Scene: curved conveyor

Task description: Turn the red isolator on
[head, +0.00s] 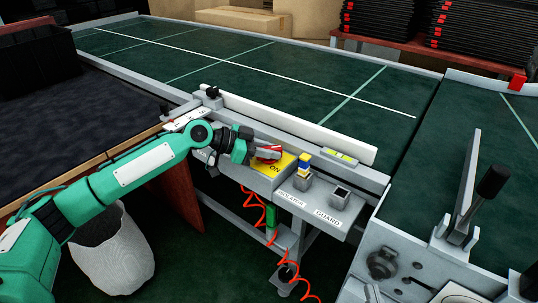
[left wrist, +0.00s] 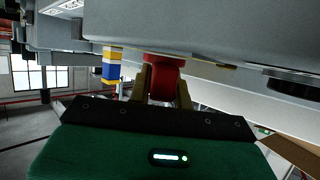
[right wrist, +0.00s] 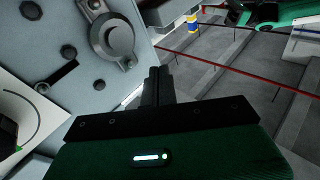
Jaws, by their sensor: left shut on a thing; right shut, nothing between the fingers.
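The red isolator (head: 268,152) is a red handle on a yellow plate (head: 285,163) with the letters "ON" partly showing, on a grey box at the conveyor's near side. My left gripper (head: 262,153) is at the red handle and shut on it. The gripper and its arm hide part of the handle and plate. In the left wrist view the red handle (left wrist: 164,68) sits between the two tan fingers of my left gripper (left wrist: 164,82). My right gripper (right wrist: 155,82) is shut and empty, near a grey machine panel in the right wrist view.
A black-knobbed lever (head: 478,203) stands right. A red coiled cable (head: 255,208) hangs below.

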